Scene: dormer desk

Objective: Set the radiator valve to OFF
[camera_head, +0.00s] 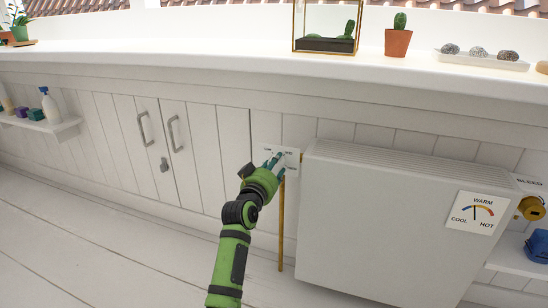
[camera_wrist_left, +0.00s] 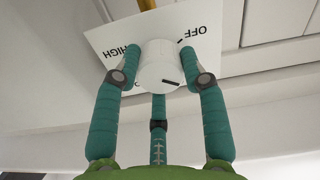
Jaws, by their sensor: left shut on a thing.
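The radiator valve is a white round knob (camera_wrist_left: 158,62) on a white card (camera_wrist_left: 112,40) at the wall. The card reads HIGH on the left and OFF at the upper right in the left wrist view, the lettering turned; other lettering is hidden. A black pointer mark on the knob's face sits at its lower right in that view, away from the OFF word. My left gripper (camera_head: 273,165) is shut on the knob, its teal fingers around it. In the head view the gripper hides the knob, and the card (camera_head: 292,154) shows behind it. My right gripper is out of view.
The white radiator (camera_head: 385,230) stands close to the right of the gripper, with a WARM/COOL/HOT dial card (camera_head: 476,211) and a brass bleed fitting (camera_head: 531,208). A brass pipe (camera_head: 281,225) runs down below the valve. Cabinet doors (camera_head: 165,150) are left; a ledge (camera_head: 250,58) overhangs above.

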